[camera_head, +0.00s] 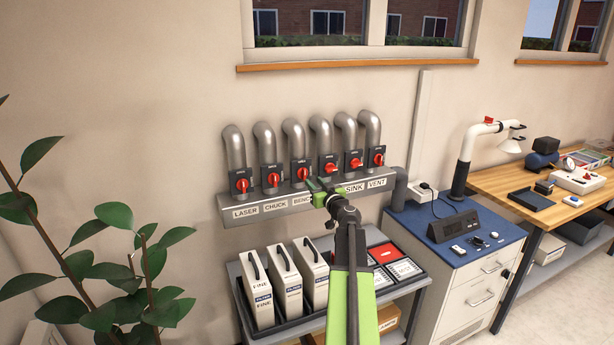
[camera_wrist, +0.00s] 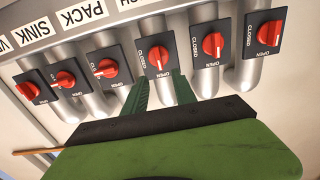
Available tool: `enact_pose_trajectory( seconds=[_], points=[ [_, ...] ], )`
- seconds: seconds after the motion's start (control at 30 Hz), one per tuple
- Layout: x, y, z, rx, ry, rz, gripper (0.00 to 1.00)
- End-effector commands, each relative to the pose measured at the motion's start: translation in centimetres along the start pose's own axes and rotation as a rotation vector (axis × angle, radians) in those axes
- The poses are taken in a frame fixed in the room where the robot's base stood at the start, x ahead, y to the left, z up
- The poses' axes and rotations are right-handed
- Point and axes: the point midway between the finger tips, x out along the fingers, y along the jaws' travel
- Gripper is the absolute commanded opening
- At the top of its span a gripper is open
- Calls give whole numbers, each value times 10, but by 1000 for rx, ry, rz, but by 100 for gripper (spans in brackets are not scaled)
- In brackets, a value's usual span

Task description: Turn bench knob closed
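The bench knob (camera_head: 301,174) is a red knob on a dark square plate, third from the left in the head view. In the wrist view the bench knob (camera_wrist: 159,57) is just beyond my fingertips, and its pale mark appears to point towards the OPEN print, with CLOSED at its left. My gripper (camera_head: 316,184) is in front of the manifold, close to this knob. In the wrist view my gripper (camera_wrist: 160,88) has its two green fingers apart, with nothing between them. The fingertips are near the plate's lower edge; contact cannot be told.
Similar red knobs stand close on both sides, including the chuck knob (camera_head: 273,180) and the pack knob (camera_head: 329,167). The label strip (camera_head: 246,211) juts out below. A shelf with white filter boxes (camera_head: 286,281) stands underneath, and a plant (camera_head: 110,260) is at the left.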

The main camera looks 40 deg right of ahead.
Motion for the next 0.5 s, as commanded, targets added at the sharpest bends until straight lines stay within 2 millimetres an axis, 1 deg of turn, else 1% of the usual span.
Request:
enact_pose_trajectory(
  seconds=[0.03,0.2,0.33,0.5],
  points=[
    [17,2,0,0,0,-2,33],
    [55,2,0,0,0,-1,33],
    [73,2,0,0,0,0,33],
    [82,2,0,0,0,1,33]
  ],
)
